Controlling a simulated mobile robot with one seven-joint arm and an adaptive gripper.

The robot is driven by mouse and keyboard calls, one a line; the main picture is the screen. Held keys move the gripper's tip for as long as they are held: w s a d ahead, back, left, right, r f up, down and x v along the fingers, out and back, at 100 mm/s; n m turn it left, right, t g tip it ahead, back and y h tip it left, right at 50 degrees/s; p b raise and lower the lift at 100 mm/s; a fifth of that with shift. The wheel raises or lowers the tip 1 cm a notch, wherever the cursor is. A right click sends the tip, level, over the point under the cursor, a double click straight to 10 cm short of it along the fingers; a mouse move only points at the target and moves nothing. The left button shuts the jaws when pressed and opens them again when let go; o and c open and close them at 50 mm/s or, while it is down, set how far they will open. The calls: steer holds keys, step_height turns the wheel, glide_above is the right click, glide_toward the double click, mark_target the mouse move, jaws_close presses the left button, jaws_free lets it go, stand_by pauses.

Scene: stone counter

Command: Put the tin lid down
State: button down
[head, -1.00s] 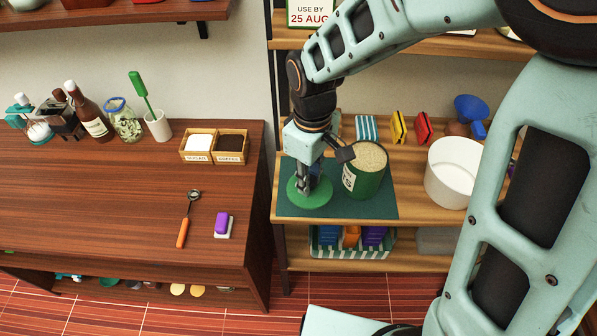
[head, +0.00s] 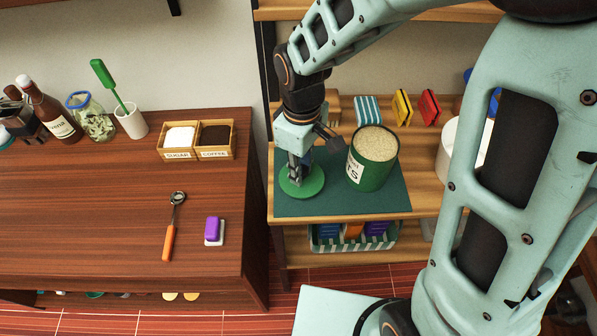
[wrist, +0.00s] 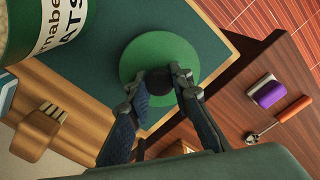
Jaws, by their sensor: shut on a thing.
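The tin lid (head: 313,190) is a round green disc with a dark knob. My gripper (head: 299,176) points down and is shut on the knob. The wrist view shows both fingers of my gripper (wrist: 160,82) at the knob in the middle of the lid (wrist: 137,62). The lid is level over the left part of the dark green mat (head: 345,205); I cannot tell whether it touches the mat. The open green tin (head: 370,175), full of pale oats, stands upright on the mat to the right of the lid, apart from it.
A brown counter at left holds a sugar and coffee box (head: 197,141), an orange-handled scoop (head: 169,240) and a purple block (head: 213,228).

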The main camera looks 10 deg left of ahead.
steer(key=shift+s+f+b, duration=0.1)
steer(key=shift+f+b, duration=0.25)
steer(key=shift+f, duration=0.6)
steer(key=shift+f, duration=0.1)
steer(key=c, duration=1.7)
jaws_free()
step_height(320, 180, up, 12)
steer(key=shift+r+p, duration=0.2)
steer(key=shift+p, duration=0.4)
